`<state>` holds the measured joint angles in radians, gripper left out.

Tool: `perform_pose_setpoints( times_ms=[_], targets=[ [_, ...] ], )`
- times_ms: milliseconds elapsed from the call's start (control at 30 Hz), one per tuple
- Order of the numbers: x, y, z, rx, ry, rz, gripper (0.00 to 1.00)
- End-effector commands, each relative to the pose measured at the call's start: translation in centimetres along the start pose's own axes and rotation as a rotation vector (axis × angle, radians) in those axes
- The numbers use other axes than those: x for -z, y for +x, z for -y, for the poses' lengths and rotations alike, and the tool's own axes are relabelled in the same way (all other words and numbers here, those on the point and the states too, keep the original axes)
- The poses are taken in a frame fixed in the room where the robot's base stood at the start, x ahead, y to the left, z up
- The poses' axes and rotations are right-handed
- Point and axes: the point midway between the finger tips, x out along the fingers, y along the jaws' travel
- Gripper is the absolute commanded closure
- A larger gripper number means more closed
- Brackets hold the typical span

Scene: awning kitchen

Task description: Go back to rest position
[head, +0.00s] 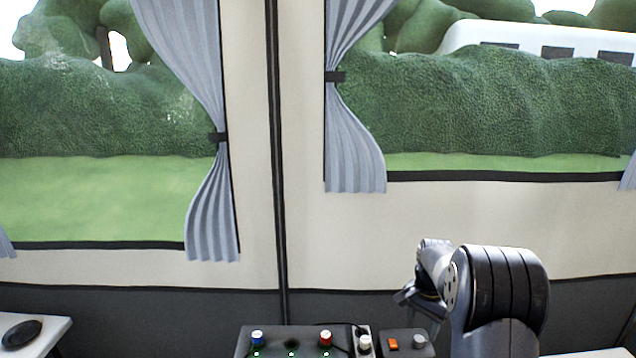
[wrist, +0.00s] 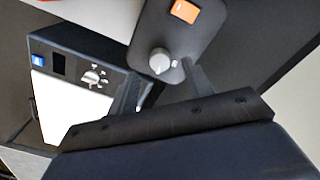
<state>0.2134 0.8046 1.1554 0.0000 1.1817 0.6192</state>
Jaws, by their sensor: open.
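My gripper (wrist: 165,92) shows in the wrist view with its two fingers apart and nothing seen between them. Beyond the fingers is a dark panel with a grey knob (wrist: 160,61) and an orange switch (wrist: 185,11). In the head view my arm is folded at the lower right, and the gripper end (head: 420,300) hangs above the same panel. The fingertips are too small there to make out. I cannot tell whether the fingers touch the panel.
A dark control box (head: 290,340) with blue and red knobs stands at the bottom middle. A white table (head: 50,325) with a black object (head: 21,334) is at the lower left. A wall with windows and grey curtains (head: 355,130) is behind. A box with a dial (wrist: 90,78) shows in the wrist view.

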Motion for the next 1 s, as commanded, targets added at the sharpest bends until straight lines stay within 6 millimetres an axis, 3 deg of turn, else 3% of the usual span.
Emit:
perform_pose_setpoints(
  times_ms=[267, 767, 1000],
  targets=[
    [0.0, 3.3, 0.0, -0.001, 0.000, 0.001, 0.52],
    [0.0, 3.0, 0.0, 0.000, -0.017, -0.001, 0.52],
    [0.1, 0.1, 0.1, 0.003, 0.000, -0.004, 0.52]
  ],
)
